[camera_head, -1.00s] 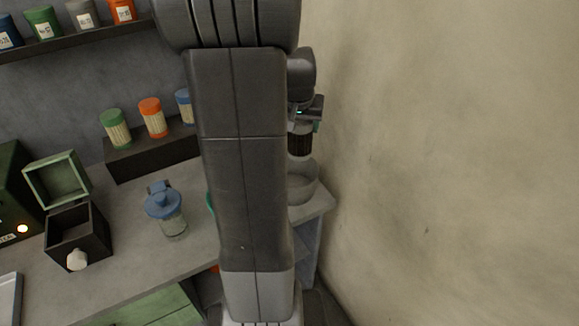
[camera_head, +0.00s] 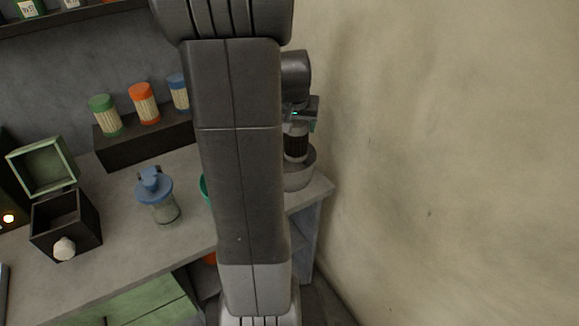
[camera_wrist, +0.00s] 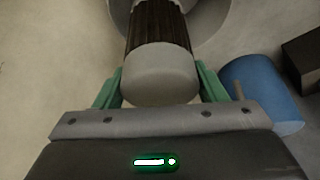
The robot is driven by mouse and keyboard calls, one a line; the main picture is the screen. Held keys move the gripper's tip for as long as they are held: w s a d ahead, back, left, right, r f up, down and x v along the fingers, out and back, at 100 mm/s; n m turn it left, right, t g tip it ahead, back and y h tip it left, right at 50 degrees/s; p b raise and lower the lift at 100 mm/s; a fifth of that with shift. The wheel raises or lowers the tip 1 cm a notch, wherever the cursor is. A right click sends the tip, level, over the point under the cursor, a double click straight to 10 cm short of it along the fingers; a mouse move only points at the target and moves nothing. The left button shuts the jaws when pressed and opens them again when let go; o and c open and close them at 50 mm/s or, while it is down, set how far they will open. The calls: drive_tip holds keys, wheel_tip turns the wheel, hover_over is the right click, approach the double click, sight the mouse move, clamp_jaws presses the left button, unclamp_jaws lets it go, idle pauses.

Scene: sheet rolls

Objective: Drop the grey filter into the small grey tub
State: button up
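The grey filter (camera_head: 295,146) has dark pleats and a pale grey end cap. It hangs roughly upright below my gripper (camera_head: 299,122) on the right. In the wrist view the green fingers of my gripper (camera_wrist: 160,88) press on both sides of the filter's cap (camera_wrist: 160,75). The small grey tub (camera_head: 298,181) stands at the right end of the counter. The filter's lower end overlaps the tub's mouth in the head view. The tub's rim also shows behind the filter in the wrist view (camera_wrist: 212,30). How deep the filter sits is unclear.
My arm hides the middle of the counter (camera_head: 120,225). A blue-lidded jar (camera_head: 158,200), an open dark box (camera_head: 66,226) and a dark step (camera_head: 145,146) with green, orange and blue filters stand left. A bare wall (camera_head: 440,160) rises close right of the tub.

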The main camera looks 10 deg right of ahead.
drive_tip(key=o, duration=0.4)
drive_tip(key=v, duration=1.4)
drive_tip(key=shift+f, duration=0.15)
drive_tip(key=x, duration=1.3)
drive_tip(key=shift+w+p, duration=0.25)
drive_tip(key=shift+p, duration=0.2)
drive_tip(key=shift+s+r+p, duration=0.1)
drive_tip(key=shift+r+p, duration=1.1)
drive_tip(key=shift+r, duration=0.7)
